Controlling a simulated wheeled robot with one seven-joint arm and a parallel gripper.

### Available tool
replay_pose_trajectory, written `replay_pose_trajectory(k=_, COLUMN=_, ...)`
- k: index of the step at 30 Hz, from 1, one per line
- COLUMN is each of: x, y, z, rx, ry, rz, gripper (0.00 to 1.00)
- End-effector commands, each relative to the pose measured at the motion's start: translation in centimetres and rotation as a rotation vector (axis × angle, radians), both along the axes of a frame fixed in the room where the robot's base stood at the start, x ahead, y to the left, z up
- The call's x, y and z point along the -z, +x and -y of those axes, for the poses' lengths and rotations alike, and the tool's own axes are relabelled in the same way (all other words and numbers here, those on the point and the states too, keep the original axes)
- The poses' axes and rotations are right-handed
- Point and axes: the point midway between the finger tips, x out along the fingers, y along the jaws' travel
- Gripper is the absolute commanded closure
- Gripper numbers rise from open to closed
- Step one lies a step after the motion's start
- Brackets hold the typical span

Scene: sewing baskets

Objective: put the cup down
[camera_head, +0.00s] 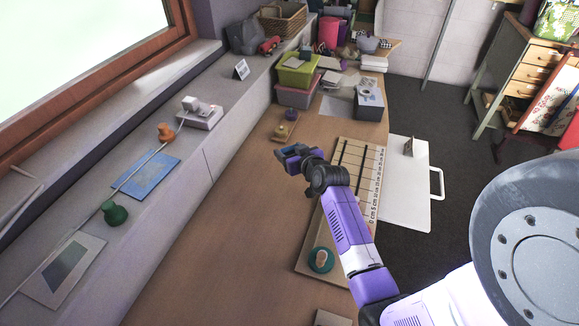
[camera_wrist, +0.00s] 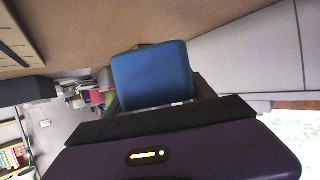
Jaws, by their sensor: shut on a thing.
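My gripper (camera_head: 291,157) is above the wooden table, left of the ruled board. It is shut on the blue cup (camera_wrist: 153,76), which shows in the wrist view as a plain blue face with rounded corners. Its opening is hidden there. In the head view the cup is small and dark blue between the fingers, and its outline is hard to make out. The wooden table top (camera_head: 225,215) below and left of the gripper is bare. I cannot tell the exact gap between cup and table.
A ruled board (camera_head: 343,185) lies under my arm, with a teal round item (camera_head: 321,260) near its front end. Green and pink boxes (camera_head: 297,78) stand farther back. A windowsill ledge (camera_head: 185,190) runs along the left.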

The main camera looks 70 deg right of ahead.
Motion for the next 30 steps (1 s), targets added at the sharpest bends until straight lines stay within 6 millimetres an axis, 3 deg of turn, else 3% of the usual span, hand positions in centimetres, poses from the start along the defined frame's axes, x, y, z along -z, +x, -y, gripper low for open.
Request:
replay_pose_trajectory(k=3, x=1.9, y=-0.1, z=0.0, rx=0.001, ry=0.002, rz=-0.001, gripper=0.76)
replay_pose_trajectory(k=11, x=3.6, y=0.0, z=0.0, rx=0.001, ry=0.001, rz=0.0, gripper=0.76)
replay_pose_trajectory(k=16, x=6.0, y=-0.1, z=0.0, rx=0.001, ry=0.002, rz=-0.001, gripper=0.76)
replay_pose_trajectory(k=29, x=6.8, y=0.0, z=0.0, rx=0.001, ry=-0.001, rz=0.001, gripper=0.76)
replay_pose_trajectory(k=30, x=6.6, y=0.0, z=0.0, rx=0.001, ry=-0.001, rz=0.001, gripper=0.31)
